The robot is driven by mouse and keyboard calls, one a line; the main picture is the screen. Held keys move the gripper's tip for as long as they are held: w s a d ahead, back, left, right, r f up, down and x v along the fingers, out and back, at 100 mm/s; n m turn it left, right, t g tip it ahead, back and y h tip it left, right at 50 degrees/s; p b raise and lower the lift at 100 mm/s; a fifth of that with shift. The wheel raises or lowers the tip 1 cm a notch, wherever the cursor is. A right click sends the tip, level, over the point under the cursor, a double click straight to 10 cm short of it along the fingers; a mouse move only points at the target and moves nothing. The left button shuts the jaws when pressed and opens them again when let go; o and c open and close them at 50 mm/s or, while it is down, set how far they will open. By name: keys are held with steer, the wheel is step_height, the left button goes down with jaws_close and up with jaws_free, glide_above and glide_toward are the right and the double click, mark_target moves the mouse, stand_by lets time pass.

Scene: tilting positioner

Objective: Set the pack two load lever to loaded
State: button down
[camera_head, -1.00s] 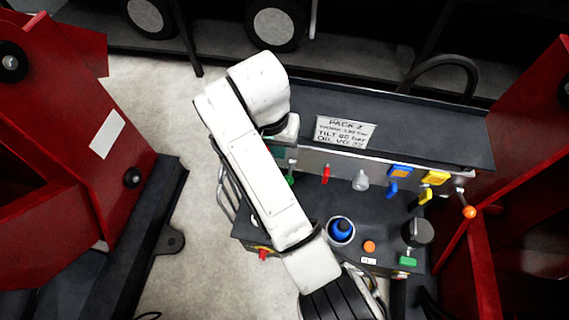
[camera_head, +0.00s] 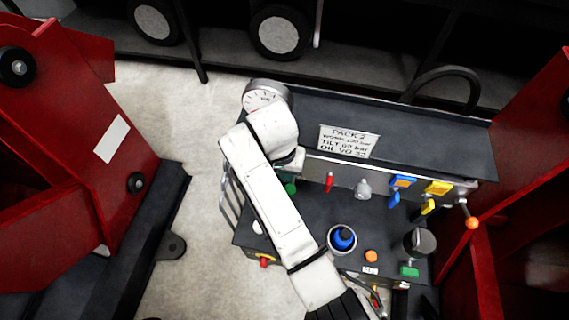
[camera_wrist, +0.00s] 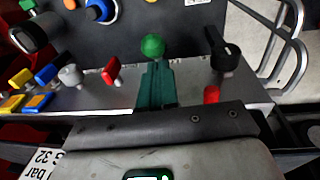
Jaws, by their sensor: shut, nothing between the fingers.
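The pack two unit stands ahead, with its label plate (camera_head: 348,142). Along its front panel is a row of small levers: green (camera_head: 290,188), red (camera_head: 329,182), grey (camera_head: 363,189), blue (camera_head: 394,200) and yellow (camera_head: 428,206). An orange-ball lever (camera_head: 472,222) sticks out at the right end. I cannot read which one is the load lever. In the wrist view, my gripper (camera_wrist: 154,68) shows teal fingers, shut and empty. Their tips are at the green ball lever (camera_wrist: 152,46); I cannot tell whether they touch. The red lever (camera_wrist: 111,72) is beside them.
A black knob (camera_wrist: 224,52) and a red part (camera_wrist: 211,95) are close to the fingers. A blue cap (camera_head: 342,238), an orange button (camera_head: 371,256) and a dark cylinder (camera_head: 418,240) sit on the deck. Red frames (camera_head: 60,150) flank the unit. A gauge (camera_head: 266,95) is behind my arm.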

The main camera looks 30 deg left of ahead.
steer(key=shift+f, duration=0.6)
steer(key=shift+d, duration=0.1)
steer(key=shift+s+f+t, duration=0.2)
steer(key=shift+t, duration=0.1)
steer(key=shift+s+d+f+t, duration=0.1)
steer(key=shift+s+f+t, duration=0.05)
steer(key=shift+t, duration=0.15)
steer(key=shift+s+d+f+t+y, duration=0.1)
steer(key=shift+s+f+t+y, duration=0.3)
steer(key=shift+s+f, duration=0.05)
step_height(320, 180, down, 7)
steer(key=s+t+y+b, duration=0.2)
steer(key=t+b, duration=0.4)
steer(key=b, duration=0.4)
steer(key=shift+s+d+m+t+b, duration=0.2)
steer(key=shift+d+m+t+b, duration=0.1)
steer(key=shift+d, duration=0.1)
